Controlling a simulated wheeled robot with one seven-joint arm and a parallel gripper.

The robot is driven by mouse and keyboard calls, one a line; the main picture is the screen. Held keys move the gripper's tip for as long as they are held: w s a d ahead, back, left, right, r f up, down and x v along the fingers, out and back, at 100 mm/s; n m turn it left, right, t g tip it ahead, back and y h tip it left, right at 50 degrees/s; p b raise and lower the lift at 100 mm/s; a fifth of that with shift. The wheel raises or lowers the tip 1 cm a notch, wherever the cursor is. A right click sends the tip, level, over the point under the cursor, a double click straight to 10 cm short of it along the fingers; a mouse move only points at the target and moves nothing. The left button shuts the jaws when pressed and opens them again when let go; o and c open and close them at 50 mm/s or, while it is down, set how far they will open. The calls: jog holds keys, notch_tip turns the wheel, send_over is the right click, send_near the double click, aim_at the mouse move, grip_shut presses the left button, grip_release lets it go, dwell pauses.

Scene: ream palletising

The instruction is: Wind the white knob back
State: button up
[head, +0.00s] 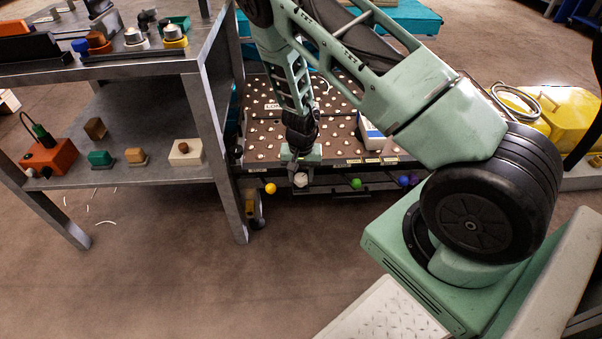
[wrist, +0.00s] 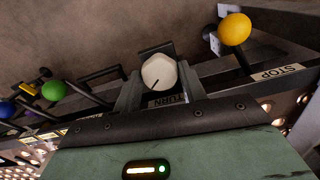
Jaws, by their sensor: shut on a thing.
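The white knob (wrist: 159,72) sits on the dark front rail, just above a label reading TURN in the wrist view. In the head view the knob (head: 300,180) shows at the front edge of the ball-topped table. My gripper (wrist: 160,88) is shut on the knob, one finger on each side of it. In the head view my gripper (head: 300,166) reaches down to the rail from above. The far side of the knob is hidden.
A yellow ball knob (wrist: 235,29) stands beside a STOP label (wrist: 276,73). A green ball knob (wrist: 53,91) and a blue one (wrist: 6,109) are on the other side. A grey workbench (head: 120,179) with several items stands left of the arm. The floor in front is clear.

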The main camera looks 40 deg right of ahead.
jog(key=shift+r+m+p, duration=0.1)
jog(key=shift+m+p, duration=1.15)
jog(key=shift+m, duration=0.95)
jog(key=o, duration=1)
